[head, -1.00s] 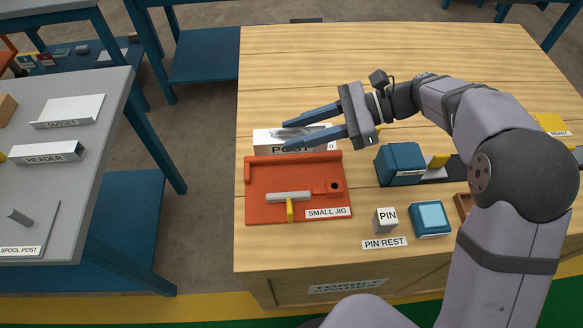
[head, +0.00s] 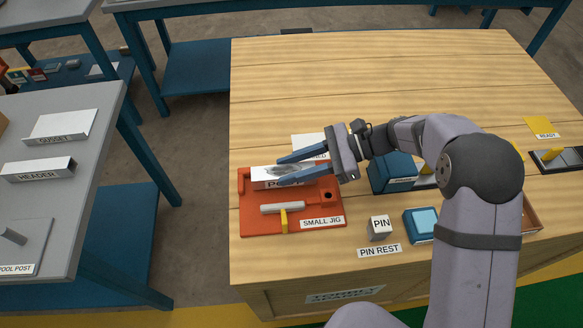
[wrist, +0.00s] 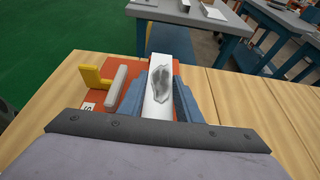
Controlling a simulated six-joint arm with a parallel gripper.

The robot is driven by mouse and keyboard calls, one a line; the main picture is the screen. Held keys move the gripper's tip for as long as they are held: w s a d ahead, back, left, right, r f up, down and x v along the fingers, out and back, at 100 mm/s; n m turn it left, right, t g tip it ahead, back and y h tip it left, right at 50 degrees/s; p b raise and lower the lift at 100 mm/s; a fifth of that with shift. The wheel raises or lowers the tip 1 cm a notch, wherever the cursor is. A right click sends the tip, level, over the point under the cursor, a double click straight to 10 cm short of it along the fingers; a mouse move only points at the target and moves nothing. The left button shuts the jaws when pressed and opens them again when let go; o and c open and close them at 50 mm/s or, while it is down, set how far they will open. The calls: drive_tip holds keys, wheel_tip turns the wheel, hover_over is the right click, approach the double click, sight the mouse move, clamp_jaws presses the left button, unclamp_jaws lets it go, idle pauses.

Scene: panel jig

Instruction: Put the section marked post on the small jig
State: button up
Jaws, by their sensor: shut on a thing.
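The white section marked post (head: 262,179) is between the blue fingers of my gripper (head: 281,171), which is shut on it. It is over the back part of the orange small jig (head: 256,222) in the head view; I cannot tell whether it touches the jig. In the wrist view the post (wrist: 158,108) runs lengthwise between the fingers (wrist: 161,100) and has a grey patch on its face. The small jig (wrist: 124,75) shows beside and below it. The jig carries a grey bar (head: 282,208) with a yellow handle (head: 284,222) and a dark round hole at its right.
A white block marked PIN (head: 380,228) stands by the pin rest label in front. A blue box (head: 392,172) and a light-blue-topped block (head: 420,224) stand right of the jig. A grey table (head: 85,150) at left holds header and gusset sections. The back of the wooden bench is clear.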

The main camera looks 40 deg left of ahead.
drive_tip(key=shift+f, duration=0.3)
drive_tip(key=shift+f, duration=0.1)
drive_tip(key=o, duration=1.2)
drive_tip(key=shift+f, duration=0.1)
drive_tip(key=shift+w+r, duration=0.1)
drive_tip(key=shift+r, duration=0.1)
drive_tip(key=b+v, duration=0.1)
drive_tip(key=v, duration=1)
drive_tip(key=shift+w+d+r+b, duration=0.1)
drive_tip(key=shift+d+b, duration=0.1)
drive_tip(key=shift+b, duration=0.15)
drive_tip(key=shift+w+d+r, duration=0.1)
drive_tip(key=shift+w+d, duration=0.05)
